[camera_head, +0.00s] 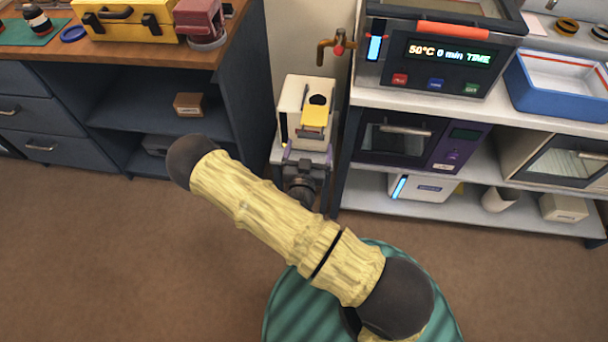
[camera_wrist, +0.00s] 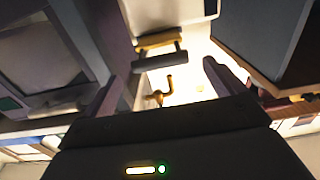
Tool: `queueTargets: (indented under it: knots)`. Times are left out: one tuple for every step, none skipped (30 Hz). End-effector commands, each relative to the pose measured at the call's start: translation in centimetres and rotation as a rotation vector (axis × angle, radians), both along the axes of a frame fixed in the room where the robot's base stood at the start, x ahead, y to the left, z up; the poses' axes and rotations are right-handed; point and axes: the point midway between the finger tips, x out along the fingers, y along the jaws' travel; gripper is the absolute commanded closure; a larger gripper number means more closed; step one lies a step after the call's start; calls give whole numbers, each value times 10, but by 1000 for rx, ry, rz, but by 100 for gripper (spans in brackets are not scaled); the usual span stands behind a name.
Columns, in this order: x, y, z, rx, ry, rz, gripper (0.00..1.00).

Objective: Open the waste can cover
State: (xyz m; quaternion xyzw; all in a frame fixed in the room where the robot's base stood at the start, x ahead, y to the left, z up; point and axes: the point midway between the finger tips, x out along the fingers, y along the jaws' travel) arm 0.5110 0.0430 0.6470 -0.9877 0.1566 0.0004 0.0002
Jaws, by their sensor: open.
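The waste can looks to be the upright white box (camera_head: 291,105) in the gap between the two benches, also at the top of the wrist view (camera_wrist: 165,12). Its yellow cover (camera_head: 315,116) sits at the upper right, with a dark rounded spot above it. In the wrist view a yellow strip (camera_wrist: 158,40) with a dark bar lies along the can's edge. My gripper (camera_wrist: 160,88) is open, with nothing between its fingers. In the head view the dark end of my arm is just in front of and below the can; its fingertips are hard to make out.
A brass tap (camera_head: 330,45) with a red part is on the wall behind the can. A dark cabinet (camera_head: 235,85) stands left, and a shelf unit (camera_head: 344,180) with ovens stands right, leaving a narrow gap. The brown floor (camera_head: 90,260) at left is clear.

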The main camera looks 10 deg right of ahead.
Motion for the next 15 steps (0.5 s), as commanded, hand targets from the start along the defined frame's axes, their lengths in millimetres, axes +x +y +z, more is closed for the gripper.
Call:
queueTargets:
  knots:
    - [-11, 4, 0, -3, 3, 2, 5]
    - [-16, 6, 0, -2, 4, 3, 5]
    - [-24, 8, 0, -1, 3, 2, 5]
    - [-30, 10, 0, -1, 3, 3, 5]
    - [-35, 12, 0, -2, 3, 2, 5]
    - [-43, 15, 0, -3, 4, 3, 5]
    - [-49, 16, 0, -2, 3, 3, 5]
    - [-54, 18, 0, -1, 3, 3, 5]
    - [-62, 21, 0, -1, 3, 3, 5]
    - [-67, 22, 0, -2, 4, 3, 5]
    - [-71, 24, 0, -2, 3, 3, 5]
    - [-77, 26, 0, -2, 2, 3, 5]
    - [-81, 27, 0, -1, 1, 3, 5]
    - [-84, 28, 0, -1, 1, 2, 5]
    - [-87, 28, 0, -1, 1, 1, 5]
